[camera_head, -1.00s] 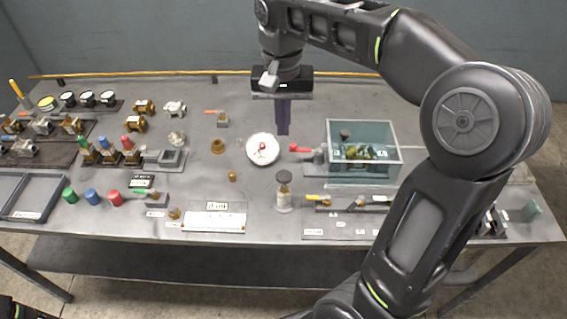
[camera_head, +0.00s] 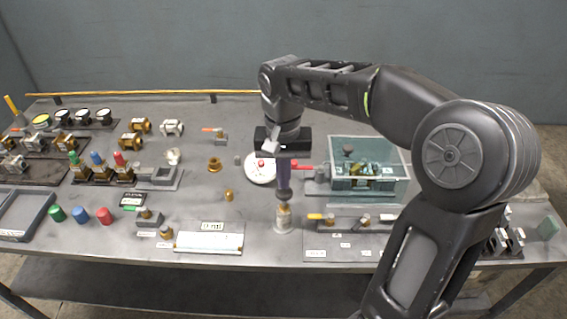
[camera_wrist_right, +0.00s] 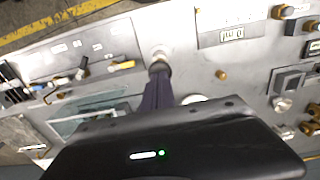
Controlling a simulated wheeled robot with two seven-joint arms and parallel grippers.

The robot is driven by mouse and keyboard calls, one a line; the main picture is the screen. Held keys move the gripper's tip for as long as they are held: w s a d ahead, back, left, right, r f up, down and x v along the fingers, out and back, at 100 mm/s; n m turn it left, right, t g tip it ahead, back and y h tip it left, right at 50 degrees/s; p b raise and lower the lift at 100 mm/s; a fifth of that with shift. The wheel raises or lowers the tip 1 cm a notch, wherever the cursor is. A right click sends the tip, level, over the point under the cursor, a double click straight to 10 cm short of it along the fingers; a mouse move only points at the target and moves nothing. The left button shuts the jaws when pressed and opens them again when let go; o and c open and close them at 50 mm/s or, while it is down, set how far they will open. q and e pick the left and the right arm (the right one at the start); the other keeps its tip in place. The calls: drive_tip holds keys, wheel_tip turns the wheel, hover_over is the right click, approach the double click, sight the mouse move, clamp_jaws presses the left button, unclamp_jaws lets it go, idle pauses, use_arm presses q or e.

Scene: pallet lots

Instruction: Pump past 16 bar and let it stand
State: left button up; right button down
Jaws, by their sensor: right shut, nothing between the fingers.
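My right gripper (camera_head: 284,186) is shut and empty, with its dark purple fingers pointing down. The fingertips are at the dark knob of a small upright pump (camera_head: 283,218) with a pale body; I cannot tell whether they touch it. In the right wrist view the fingers (camera_wrist_right: 158,78) reach to the pump's top (camera_wrist_right: 159,54). A round white dial (camera_head: 256,174) with a red centre lies behind the fingers, partly hidden by the gripper; its reading is too small to tell. A red-handled valve (camera_head: 303,167) sits beside the clear tank (camera_head: 390,196). My left gripper is out of view.
Coloured caps and valve bodies fill the bench's left side.

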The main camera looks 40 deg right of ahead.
sight(284, 192)
drive_tip(key=shift+f, duration=0.7)
wheel_tip(284, 192, down, 4)
drive_tip(key=b, duration=0.2)
drive_tip(key=shift+r+b, duration=0.1)
drive_tip(key=shift+b, duration=0.2)
drive_tip(key=shift+s, duration=0.1)
